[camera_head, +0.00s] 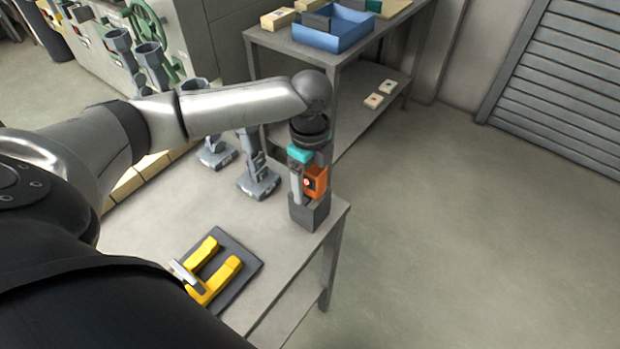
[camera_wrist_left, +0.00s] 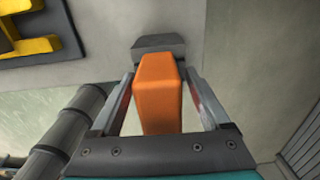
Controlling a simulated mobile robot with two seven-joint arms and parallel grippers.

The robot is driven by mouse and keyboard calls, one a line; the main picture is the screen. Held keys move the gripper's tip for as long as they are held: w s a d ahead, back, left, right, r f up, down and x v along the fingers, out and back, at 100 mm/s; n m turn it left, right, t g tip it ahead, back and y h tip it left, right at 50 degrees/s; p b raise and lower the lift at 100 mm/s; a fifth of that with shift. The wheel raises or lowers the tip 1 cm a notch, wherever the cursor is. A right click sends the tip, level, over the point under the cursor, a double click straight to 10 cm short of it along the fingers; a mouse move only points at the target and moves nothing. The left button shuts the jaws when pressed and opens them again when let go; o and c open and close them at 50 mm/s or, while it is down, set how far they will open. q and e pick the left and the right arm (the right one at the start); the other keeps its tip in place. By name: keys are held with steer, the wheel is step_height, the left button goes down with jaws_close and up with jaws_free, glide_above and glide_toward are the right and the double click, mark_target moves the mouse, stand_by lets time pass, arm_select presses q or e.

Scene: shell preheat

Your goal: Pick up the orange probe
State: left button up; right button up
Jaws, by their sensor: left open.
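The orange probe (camera_head: 315,181) stands upright in a dark grey block holder (camera_head: 310,213) near the table's right corner. In the left wrist view the probe (camera_wrist_left: 158,92) is an orange block between the two fingers, with the grey holder (camera_wrist_left: 160,46) beyond it. My left gripper (camera_head: 307,190) comes down from above and is open, its fingers on either side of the probe. In the left wrist view the left gripper (camera_wrist_left: 160,98) shows narrow gaps beside the probe. The probe's lower end is hidden. My right gripper is not in view.
A yellow forked piece (camera_head: 212,270) on a dark plate lies at the table's front. Grey stands (camera_head: 258,178) are behind my left arm. A second table with a blue tray (camera_head: 334,28) is at the back. Open floor lies to the right.

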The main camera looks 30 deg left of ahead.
arm_select(q)
jaws_close()
stand_by(0.5)
